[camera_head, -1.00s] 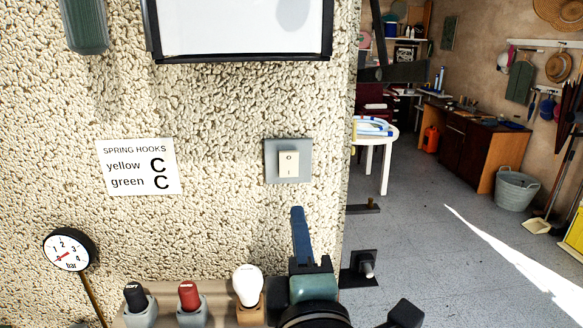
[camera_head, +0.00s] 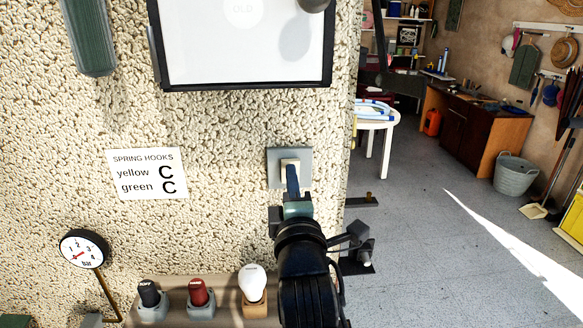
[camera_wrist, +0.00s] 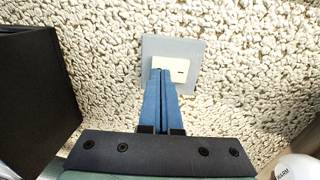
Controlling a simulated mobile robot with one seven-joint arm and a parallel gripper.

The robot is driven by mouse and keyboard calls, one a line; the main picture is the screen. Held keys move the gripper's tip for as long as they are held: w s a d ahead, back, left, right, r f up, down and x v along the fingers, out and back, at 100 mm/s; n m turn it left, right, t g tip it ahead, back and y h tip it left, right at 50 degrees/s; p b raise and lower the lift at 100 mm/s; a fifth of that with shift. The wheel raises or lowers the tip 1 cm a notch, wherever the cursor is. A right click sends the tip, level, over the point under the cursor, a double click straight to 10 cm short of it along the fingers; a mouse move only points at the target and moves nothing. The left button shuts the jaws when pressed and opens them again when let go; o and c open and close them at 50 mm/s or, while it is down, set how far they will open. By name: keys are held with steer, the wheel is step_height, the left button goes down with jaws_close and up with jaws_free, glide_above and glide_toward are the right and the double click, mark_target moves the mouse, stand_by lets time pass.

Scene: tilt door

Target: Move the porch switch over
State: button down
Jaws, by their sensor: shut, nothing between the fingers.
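The porch switch is a cream rocker (camera_wrist: 178,68) on a grey square plate (camera_head: 276,168) on the rough wall. In the head view the fingers hide the lower part of the rocker; "O" and "I" marks showed on it earlier. My gripper (camera_head: 292,168) is shut and empty, its blue fingers pointing up at the rocker. In the wrist view the fingertips (camera_wrist: 161,72) overlap the left part of the rocker. I cannot tell for sure whether they touch it or which way the rocker is tilted.
A shelf below holds a black knob (camera_head: 149,293), a red knob (camera_head: 198,292) and a white bulb (camera_head: 252,280). A gauge (camera_head: 84,248) stands at the left. A framed board (camera_head: 240,50) hangs above. Open floor (camera_head: 430,230) lies to the right.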

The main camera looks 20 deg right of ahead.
steer(key=shift+w+d, duration=0.1)
steer(key=shift+w, duration=0.15)
steer(key=shift+w+r, duration=0.1)
steer(key=shift+r, duration=0.05)
stand_by(0.4)
